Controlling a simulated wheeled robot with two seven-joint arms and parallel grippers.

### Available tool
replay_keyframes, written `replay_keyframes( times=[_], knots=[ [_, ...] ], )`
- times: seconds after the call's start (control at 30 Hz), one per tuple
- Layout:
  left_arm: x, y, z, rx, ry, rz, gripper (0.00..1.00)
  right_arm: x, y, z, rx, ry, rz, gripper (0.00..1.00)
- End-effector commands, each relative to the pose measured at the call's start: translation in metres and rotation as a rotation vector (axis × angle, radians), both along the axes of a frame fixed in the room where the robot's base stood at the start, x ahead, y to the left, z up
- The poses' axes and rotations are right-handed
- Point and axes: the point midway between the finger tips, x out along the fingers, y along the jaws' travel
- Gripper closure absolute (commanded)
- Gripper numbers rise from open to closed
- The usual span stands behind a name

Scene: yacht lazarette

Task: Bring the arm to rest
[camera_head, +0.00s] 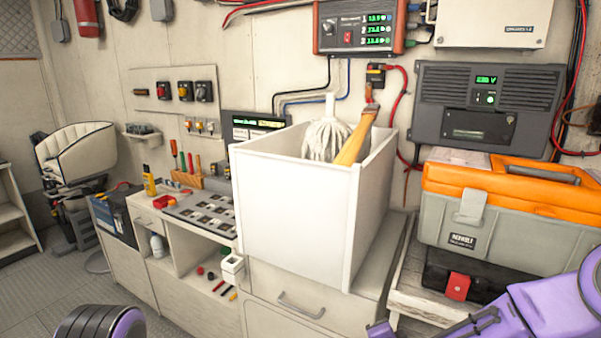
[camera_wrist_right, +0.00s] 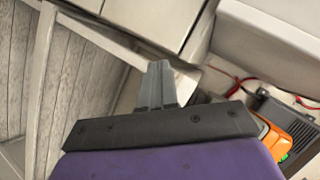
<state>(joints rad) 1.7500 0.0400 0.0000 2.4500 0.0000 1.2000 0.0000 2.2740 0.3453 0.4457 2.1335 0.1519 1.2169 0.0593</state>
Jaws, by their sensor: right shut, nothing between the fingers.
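My right arm (camera_head: 535,310), purple, comes in at the lower right corner of the head view, in front of the wooden stand and below the orange-lidded toolbox. My right gripper (camera_wrist_right: 157,75) shows in the right wrist view with its two grey fingers together and nothing between them. Pale cabinet panels lie beyond the fingertips; I cannot tell how far away. A purple and black part of mine shows at the bottom left of the head view; my left gripper is not visible.
A white open-topped bin (camera_head: 290,215) holding a mop (camera_head: 327,138) and a wooden handle (camera_head: 357,138) stands on the drawer cabinet (camera_head: 290,297). The grey toolbox (camera_head: 510,225) with orange lid sits at right. Floor (camera_head: 50,285) shows clear at the left.

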Motion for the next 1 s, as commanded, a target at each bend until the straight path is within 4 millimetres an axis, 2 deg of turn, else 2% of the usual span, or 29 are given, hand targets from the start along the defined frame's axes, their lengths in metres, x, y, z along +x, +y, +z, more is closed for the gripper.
replay_keyframes(
  times=[0.03,0.1,0.17,0.2,0.27,0.3,0.4,0.53,0.6,0.7,1.0],
  knots=[
    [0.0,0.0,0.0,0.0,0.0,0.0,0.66,-0.024,-0.006,-0.033,-0.065,0.075,0.042,1.0],
    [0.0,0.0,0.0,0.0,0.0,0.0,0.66,-0.058,-0.017,-0.073,-0.146,0.173,0.102,1.0],
    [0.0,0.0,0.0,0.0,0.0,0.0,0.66,-0.091,-0.028,-0.104,-0.21,0.259,0.152,1.0],
    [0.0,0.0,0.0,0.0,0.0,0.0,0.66,-0.114,-0.037,-0.122,-0.249,0.319,0.183,1.0],
    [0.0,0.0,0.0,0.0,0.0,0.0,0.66,-0.151,-0.05,-0.147,-0.301,0.411,0.228,1.0],
    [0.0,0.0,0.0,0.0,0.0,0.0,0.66,-0.177,-0.061,-0.162,-0.333,0.472,0.254,1.0],
    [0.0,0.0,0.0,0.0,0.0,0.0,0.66,-0.239,-0.088,-0.189,-0.406,0.624,0.309,1.0],
    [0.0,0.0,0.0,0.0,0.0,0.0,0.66,-0.303,-0.12,-0.208,-0.485,0.783,0.348,1.0],
    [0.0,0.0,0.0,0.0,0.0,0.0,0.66,-0.325,-0.129,-0.216,-0.512,0.838,0.368,1.0],
    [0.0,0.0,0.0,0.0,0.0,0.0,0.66,-0.341,-0.118,-0.222,-0.511,0.874,0.387,1.0],
    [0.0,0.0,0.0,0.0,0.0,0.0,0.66,-0.343,-0.118,-0.223,-0.507,0.878,0.385,1.0]
  ],
)
